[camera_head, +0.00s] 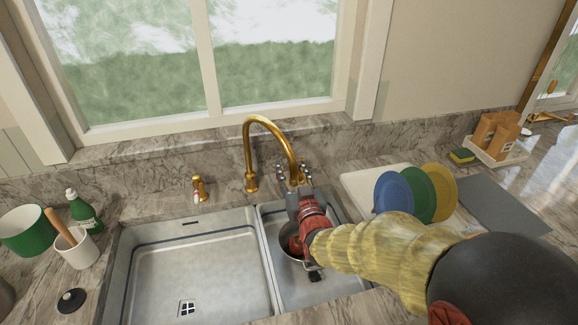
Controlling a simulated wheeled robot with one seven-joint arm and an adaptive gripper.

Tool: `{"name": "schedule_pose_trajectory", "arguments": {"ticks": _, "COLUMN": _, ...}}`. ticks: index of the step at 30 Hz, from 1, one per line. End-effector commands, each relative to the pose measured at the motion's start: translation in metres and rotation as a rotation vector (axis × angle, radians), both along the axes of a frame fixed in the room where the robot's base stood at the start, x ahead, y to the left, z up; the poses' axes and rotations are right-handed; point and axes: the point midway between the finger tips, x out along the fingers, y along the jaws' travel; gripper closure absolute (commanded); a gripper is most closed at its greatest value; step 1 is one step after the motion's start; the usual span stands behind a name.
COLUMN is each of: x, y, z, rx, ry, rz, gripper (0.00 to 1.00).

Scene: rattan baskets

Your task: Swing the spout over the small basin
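The gold faucet spout (262,119) rises from behind the sink and arcs to the right, its end above the back of the small basin (290,289). The small basin is the right, narrower one. My gripper (293,174) is at the spout's downward end, with fingers showing on both sides of it. I cannot tell whether the fingers touch the spout. My arm reaches in from the right and covers part of the small basin.
The large basin (205,260) at left is empty. A partly hidden pan (313,274) lies in the small basin. A small gold tap (199,188) stands left of the faucet. Upright plates (420,192) stand at right. A green bottle (83,212) and white cup (75,250) are at left.

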Motion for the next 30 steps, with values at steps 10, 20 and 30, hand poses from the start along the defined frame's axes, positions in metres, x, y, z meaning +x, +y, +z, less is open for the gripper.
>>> {"name": "schedule_pose_trajectory", "arguments": {"ticks": 10, "x": -0.065, "y": -0.015, "z": 0.001, "rx": 0.0, "ry": -0.001, "rz": 0.0, "gripper": 0.64}}
{"name": "schedule_pose_trajectory", "arguments": {"ticks": 20, "x": -0.093, "y": -0.022, "z": 0.0, "rx": 0.0, "ry": -0.001, "rz": 0.0, "gripper": 0.64}}
{"name": "schedule_pose_trajectory", "arguments": {"ticks": 30, "x": -0.094, "y": -0.021, "z": 0.0, "rx": 0.0, "ry": -0.001, "rz": 0.002, "gripper": 0.67}}
